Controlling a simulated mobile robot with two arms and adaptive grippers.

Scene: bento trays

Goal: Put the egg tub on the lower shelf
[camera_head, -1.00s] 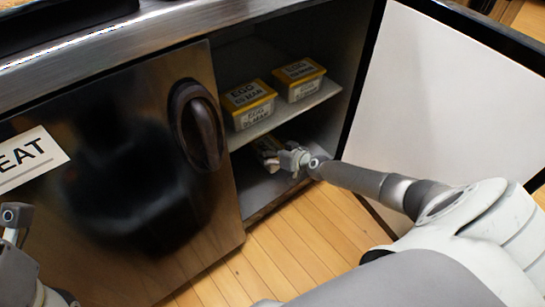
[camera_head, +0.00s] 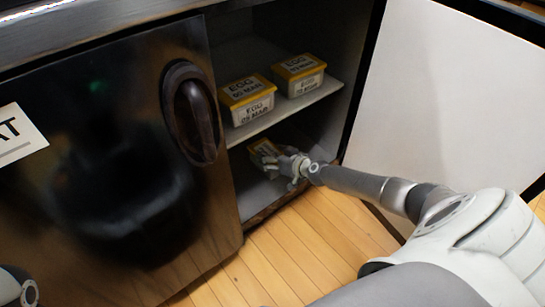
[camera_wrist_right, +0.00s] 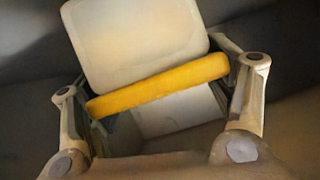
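An egg tub (camera_head: 262,147) with a yellow lid is in the lower part of the open cabinet, over the lower shelf (camera_head: 244,183). My right gripper (camera_head: 268,157) reaches in from the right with its fingers around this tub. In the right wrist view the tub's yellow rim (camera_wrist_right: 165,85) and white label lie between the two fingers, which appear closed against its sides. The gripper partly hides the tub in the head view, so I cannot tell whether its underside touches the shelf. Only a small part of my left gripper (camera_head: 22,287) shows at the lower left edge.
Two more egg tubs, one on the left (camera_head: 246,99) and one on the right (camera_head: 299,75), stand on the upper shelf (camera_head: 285,112). The open white door (camera_head: 445,100) is to the right. A dark closed door (camera_head: 100,170) with a handle (camera_head: 195,115) is on the left.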

